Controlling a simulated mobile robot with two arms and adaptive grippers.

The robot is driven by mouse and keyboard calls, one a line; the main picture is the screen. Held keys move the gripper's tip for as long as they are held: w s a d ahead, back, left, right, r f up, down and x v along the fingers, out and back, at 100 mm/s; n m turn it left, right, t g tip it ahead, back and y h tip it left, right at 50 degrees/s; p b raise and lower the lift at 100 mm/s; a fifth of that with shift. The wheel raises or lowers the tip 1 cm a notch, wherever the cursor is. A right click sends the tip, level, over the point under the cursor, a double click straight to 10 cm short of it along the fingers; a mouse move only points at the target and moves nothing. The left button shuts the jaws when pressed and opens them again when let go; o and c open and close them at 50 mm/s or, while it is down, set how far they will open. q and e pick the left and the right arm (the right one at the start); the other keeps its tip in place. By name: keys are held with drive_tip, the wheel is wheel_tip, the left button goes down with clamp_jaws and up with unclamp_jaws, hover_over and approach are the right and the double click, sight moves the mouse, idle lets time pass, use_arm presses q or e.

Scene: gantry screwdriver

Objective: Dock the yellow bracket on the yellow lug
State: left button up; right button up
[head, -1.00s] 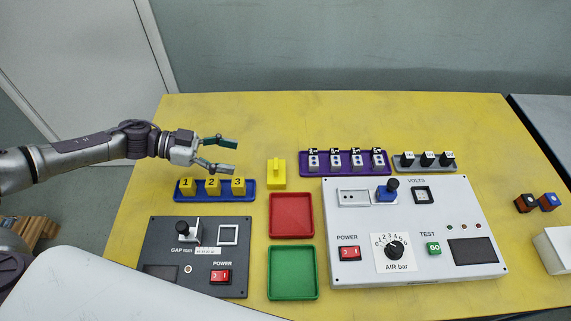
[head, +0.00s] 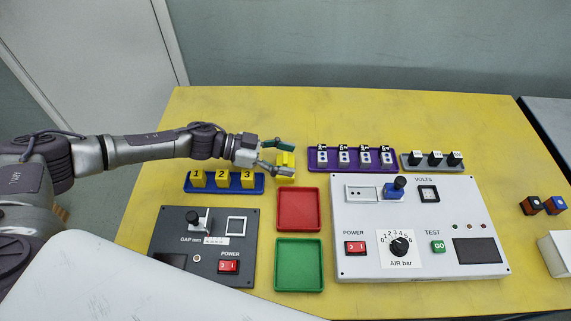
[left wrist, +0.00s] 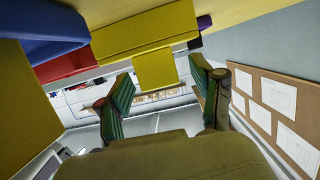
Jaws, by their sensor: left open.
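A yellow piece with a raised tab (head: 286,160) stands on the yellow table behind the red tray. My left gripper (head: 289,161) is open, its two fingers reaching around this piece from the left and covering part of it. In the left wrist view, the yellow tab (left wrist: 153,71) lies between the open fingertips (left wrist: 160,73), with visible gaps on both sides. The larger yellow body (left wrist: 145,32) shows beyond it. I cannot tell a separate bracket from the lug here. My right gripper is not in view.
A blue tray (head: 207,189) with numbered yellow blocks sits below my left forearm. A red tray (head: 298,230) and a green tray (head: 322,266) lie in front. A purple rack (head: 312,166) stands close on the right, and a white panel (head: 420,270) fills the right front.

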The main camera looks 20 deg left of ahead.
use_arm(q)
drive_tip(key=shift+c, duration=0.4)
clamp_jaws()
drive_tip(key=shift+r, duration=0.15)
wheel_tip(320, 180, up, 4)
drive_tip(key=shift+r+p, duration=0.15)
drive_tip(key=shift+p, duration=0.3)
drive_tip(key=d+r+p, duration=0.2)
drive_tip(key=d+r, duration=0.5)
drive_tip(key=d, duration=0.5)
wheel_tip(320, 180, up, 5)
drive_tip(key=n+t+y+p, duration=0.1)
drive_tip(key=n+t+y, duration=1)
drive_tip(key=n+y, duration=0.35)
hover_over(285, 157)
drive_tip(key=s+a, duration=0.4)
drive_tip(key=s, duration=0.2)
drive_tip(key=shift+s+a+h, duration=0.1)
drive_tip(key=shift+s+h, duration=0.1)
drive_tip(key=shift+h, duration=0.05)
